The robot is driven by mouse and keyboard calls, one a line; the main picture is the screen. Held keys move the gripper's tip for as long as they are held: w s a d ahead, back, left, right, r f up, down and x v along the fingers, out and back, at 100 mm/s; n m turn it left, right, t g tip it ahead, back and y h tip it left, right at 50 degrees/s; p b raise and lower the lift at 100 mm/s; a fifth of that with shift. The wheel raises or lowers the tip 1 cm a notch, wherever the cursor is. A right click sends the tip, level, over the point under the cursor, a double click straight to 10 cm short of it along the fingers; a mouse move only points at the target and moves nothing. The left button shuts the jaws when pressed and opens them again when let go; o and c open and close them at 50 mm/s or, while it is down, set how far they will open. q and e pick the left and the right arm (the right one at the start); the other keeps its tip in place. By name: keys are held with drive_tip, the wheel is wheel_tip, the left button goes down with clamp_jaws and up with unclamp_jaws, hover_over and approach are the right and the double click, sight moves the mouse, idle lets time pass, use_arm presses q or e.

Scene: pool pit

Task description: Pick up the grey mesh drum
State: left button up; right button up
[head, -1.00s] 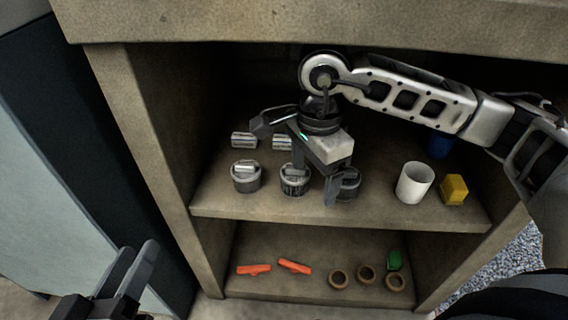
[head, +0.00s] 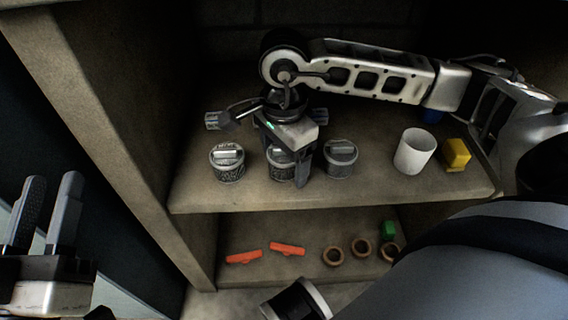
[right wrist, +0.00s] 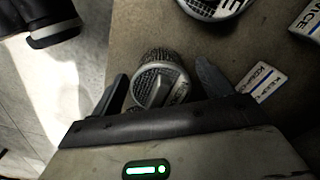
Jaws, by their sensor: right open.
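Three grey drums with lids stand in a row on the upper shelf in the head view: a left drum (head: 227,163), a middle drum (head: 276,168) and a right drum (head: 341,159). My right gripper (head: 288,168) points down at the middle drum and partly hides it. One finger shows between the middle and right drums. In the right wrist view a grey mesh drum (right wrist: 160,78) with a bar on its lid lies between the open fingers, with gaps at its sides. My left gripper (head: 54,190) is open and empty at the far left, outside the shelf.
A white cup (head: 414,151) and a yellow block (head: 456,154) stand right of the drums. Labelled blocks (right wrist: 263,80) lie near the drum. The lower shelf holds orange pieces (head: 287,249), brown rings (head: 361,248) and a green block (head: 389,229). A side wall (head: 110,130) bounds the left.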

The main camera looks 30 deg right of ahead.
drive_tip(key=shift+f, duration=0.1)
drive_tip(key=c, duration=1.1)
